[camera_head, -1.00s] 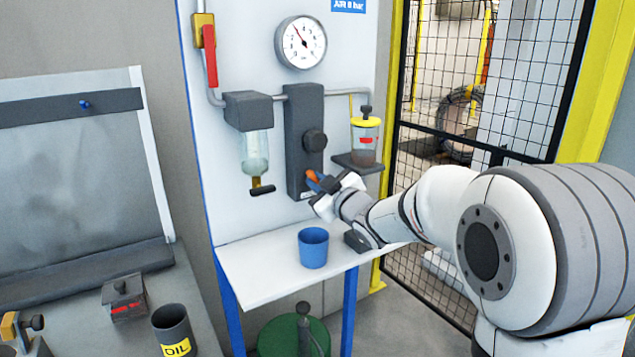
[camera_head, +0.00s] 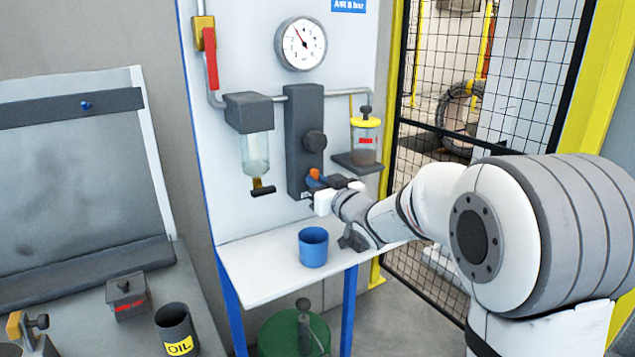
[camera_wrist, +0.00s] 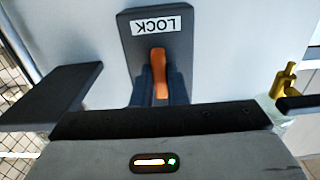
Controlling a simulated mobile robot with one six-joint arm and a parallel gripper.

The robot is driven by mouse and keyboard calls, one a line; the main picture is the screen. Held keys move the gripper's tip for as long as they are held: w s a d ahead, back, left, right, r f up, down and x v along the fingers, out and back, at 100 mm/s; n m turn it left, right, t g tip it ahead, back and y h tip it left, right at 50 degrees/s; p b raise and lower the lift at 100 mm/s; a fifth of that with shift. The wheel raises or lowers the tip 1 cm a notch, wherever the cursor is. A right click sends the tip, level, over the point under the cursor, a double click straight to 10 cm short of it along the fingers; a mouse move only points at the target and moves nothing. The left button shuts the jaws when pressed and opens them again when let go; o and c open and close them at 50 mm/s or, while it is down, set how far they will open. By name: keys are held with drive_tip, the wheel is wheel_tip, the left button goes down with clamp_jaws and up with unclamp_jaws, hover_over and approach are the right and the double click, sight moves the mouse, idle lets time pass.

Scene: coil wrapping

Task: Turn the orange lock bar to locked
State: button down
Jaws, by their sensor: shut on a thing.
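The orange lock bar (camera_wrist: 159,72) shows in the wrist view between the dark fingers of my gripper (camera_wrist: 160,88), which are shut on it. It sits on the dark grey block below a white LOCK label (camera_wrist: 156,24), and in this view it points nearly along the block. In the head view the orange lock bar (camera_head: 314,174) shows as a small patch at the lower end of the dark grey regulator block (camera_head: 297,125). My gripper (camera_head: 318,186) covers part of it there.
A dark round knob (camera_head: 314,140) sits just above the bar. A glass bowl (camera_head: 255,153) hangs at left, and a yellow-lidded jar (camera_head: 365,142) stands on a small shelf at right. A blue cup (camera_head: 313,247) stands on the white table (camera_head: 255,280) below.

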drive_tip(key=shift+f, duration=0.1)
drive_tip(key=c, duration=1.4)
unclamp_jaws()
drive_tip(key=shift+c, duration=0.2)
drive_tip(key=v, duration=0.7)
drive_tip(key=shift+s+d+b, duration=0.25)
drive_tip(key=shift+s+b, duration=0.1)
drive_tip(key=shift+b, duration=0.1)
